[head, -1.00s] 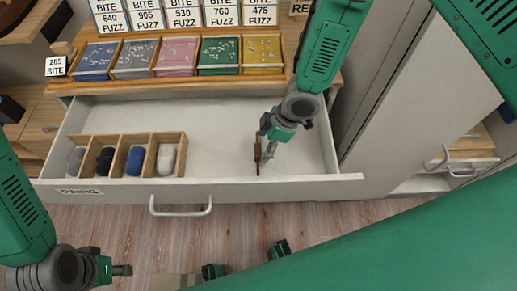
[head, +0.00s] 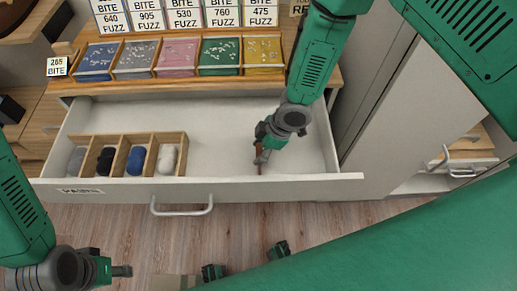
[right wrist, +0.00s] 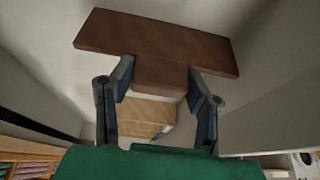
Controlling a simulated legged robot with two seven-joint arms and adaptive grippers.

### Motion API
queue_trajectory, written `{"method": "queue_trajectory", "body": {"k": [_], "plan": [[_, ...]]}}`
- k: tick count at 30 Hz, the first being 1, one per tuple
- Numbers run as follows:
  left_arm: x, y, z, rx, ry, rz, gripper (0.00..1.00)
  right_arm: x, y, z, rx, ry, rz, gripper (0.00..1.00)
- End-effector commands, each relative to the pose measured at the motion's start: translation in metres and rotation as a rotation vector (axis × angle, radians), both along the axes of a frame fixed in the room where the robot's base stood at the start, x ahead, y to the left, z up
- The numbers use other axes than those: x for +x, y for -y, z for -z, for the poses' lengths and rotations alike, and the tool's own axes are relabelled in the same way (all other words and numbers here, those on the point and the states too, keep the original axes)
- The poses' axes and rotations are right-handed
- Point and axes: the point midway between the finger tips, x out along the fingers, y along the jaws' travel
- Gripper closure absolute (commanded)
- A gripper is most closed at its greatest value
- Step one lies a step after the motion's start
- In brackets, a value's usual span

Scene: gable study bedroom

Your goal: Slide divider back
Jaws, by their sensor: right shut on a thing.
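A brown divider (head: 259,169) stands in the open drawer (head: 225,110), near its front wall and right of the middle. In the head view my right gripper (head: 262,152) covers most of it. In the right wrist view the divider (right wrist: 155,38) is a wide brown board with a smaller block below it, and this block lies between the two fingers of my right gripper (right wrist: 160,82). My right gripper is shut on the divider. My left gripper (head: 122,271) is empty, outside the drawer at lower left; its jaw opening is unclear.
A wooden compartment box (head: 184,152) with grey, black, blue and white rolls stands at the drawer's left. Labelled bins (head: 219,55) line the desk top behind. The drawer floor between box and divider is clear. A cabinet (head: 385,120) stands at right.

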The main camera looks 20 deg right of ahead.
Motion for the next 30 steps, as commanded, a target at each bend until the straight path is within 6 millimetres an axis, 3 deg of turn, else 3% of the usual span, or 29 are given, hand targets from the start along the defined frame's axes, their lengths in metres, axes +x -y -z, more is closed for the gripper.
{"method": "queue_trajectory", "body": {"k": [5,15,21,30], "plan": [[0.000,0.000,-0.004,0.000,0.000,0.000,0.60,-0.006,0.024,-0.001,-0.003,-0.001,0.004,1.00],[0.000,0.000,-0.016,0.000,0.000,0.000,0.60,-0.031,0.108,-0.002,-0.001,-0.003,0.008,1.00],[0.000,0.000,-0.022,0.000,0.000,0.000,0.60,-0.042,0.146,-0.001,-0.001,0.000,0.004,1.00],[0.000,0.000,-0.024,0.000,0.000,0.000,0.60,-0.049,0.170,0.000,-0.001,0.001,0.000,1.00]]}}
